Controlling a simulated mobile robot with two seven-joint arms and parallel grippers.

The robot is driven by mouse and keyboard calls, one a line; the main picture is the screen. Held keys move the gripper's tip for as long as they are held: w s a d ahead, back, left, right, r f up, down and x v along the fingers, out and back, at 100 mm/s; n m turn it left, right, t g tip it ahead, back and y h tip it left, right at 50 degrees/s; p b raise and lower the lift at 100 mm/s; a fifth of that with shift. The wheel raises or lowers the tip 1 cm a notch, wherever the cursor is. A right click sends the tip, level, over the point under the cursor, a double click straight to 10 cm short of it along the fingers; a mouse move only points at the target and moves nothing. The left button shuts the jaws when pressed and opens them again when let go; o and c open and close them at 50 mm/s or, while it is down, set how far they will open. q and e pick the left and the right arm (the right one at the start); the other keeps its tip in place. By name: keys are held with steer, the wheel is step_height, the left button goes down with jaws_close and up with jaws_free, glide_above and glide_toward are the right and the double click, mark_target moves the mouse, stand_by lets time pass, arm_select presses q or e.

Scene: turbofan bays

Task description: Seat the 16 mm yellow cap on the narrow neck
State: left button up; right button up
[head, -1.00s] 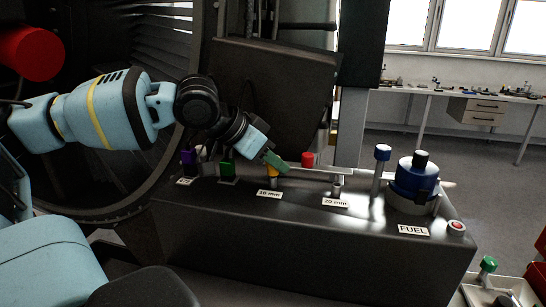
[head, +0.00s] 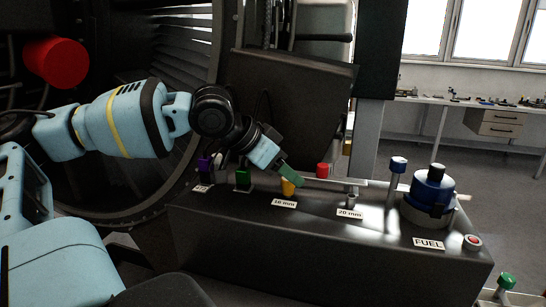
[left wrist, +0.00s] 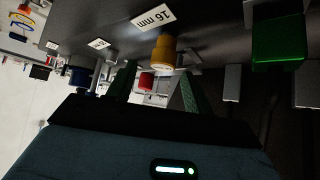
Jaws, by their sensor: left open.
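The yellow cap (head: 287,189) sits upright behind the "16 mm" label on the dark bench block, partly covered by my gripper in the head view. In the left wrist view the yellow cap (left wrist: 163,53) appears between and beyond my two green fingers, with the label above it in the picture. The neck under it is hidden. My left gripper (head: 291,176) is open and close to the cap; I cannot tell whether a finger touches it. It also shows in the left wrist view (left wrist: 158,80). My right gripper is out of view.
A green cap (head: 243,177) and a purple cap (head: 204,166) stand to the left. A red cap (head: 322,170), a bare grey neck (head: 352,199) by the "20 mm" label, a blue-topped post (head: 397,166) and a blue fuel cap (head: 432,188) stand to the right.

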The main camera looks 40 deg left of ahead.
arm_select(q)
steer(key=v, duration=0.7)
steer(key=shift+d+p, duration=0.25)
steer(key=shift+p, duration=0.2)
steer(key=shift+r, duration=0.1)
stand_by(0.4)
